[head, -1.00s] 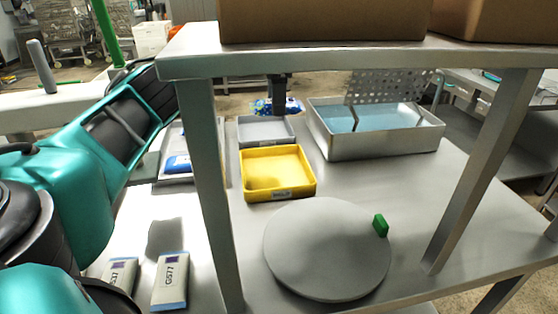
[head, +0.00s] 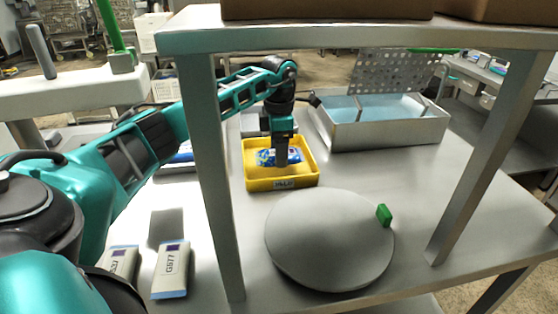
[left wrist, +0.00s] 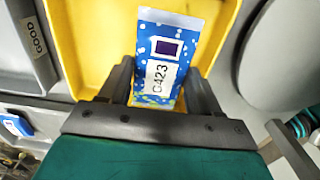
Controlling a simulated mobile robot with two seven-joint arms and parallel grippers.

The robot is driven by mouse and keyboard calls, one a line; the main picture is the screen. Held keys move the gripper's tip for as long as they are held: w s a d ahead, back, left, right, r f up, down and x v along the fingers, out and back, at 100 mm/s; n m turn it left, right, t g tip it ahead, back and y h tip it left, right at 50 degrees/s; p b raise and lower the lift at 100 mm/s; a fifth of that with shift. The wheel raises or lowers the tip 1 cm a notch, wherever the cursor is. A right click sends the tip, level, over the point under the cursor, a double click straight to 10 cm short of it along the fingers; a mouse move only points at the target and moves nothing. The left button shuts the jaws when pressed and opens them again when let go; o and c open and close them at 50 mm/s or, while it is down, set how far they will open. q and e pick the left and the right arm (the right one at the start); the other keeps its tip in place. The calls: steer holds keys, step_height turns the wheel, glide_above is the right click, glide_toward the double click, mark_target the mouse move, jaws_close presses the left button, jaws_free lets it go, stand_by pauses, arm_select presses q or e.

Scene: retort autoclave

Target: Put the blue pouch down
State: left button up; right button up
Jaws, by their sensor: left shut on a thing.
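The blue pouch (head: 265,157) is held by my left gripper (head: 281,160) at the yellow tray (head: 283,184) in the head view. In the left wrist view the pouch (left wrist: 167,50) has a white label reading C423 and sits between the two dark fingers of my left gripper (left wrist: 160,90), which are shut on it. The yellow tray (left wrist: 78,35) lies behind it there. I cannot tell whether the pouch touches the tray floor. My right gripper is not in view.
A grey tray (left wrist: 22,45) labelled GOOD adjoins the yellow one. A metal basin (head: 385,135) of blue liquid stands at right. Shelf posts (head: 216,190) flank the area.

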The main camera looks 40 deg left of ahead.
arm_select(q)
steer(key=shift+f, duration=1.6)
steer(key=o, duration=1.1)
steer(key=shift+f, duration=0.15)
step_height(320, 180, up, 12)
steer(key=shift+r+p, duration=0.15)
steer(key=shift+p, duration=0.15)
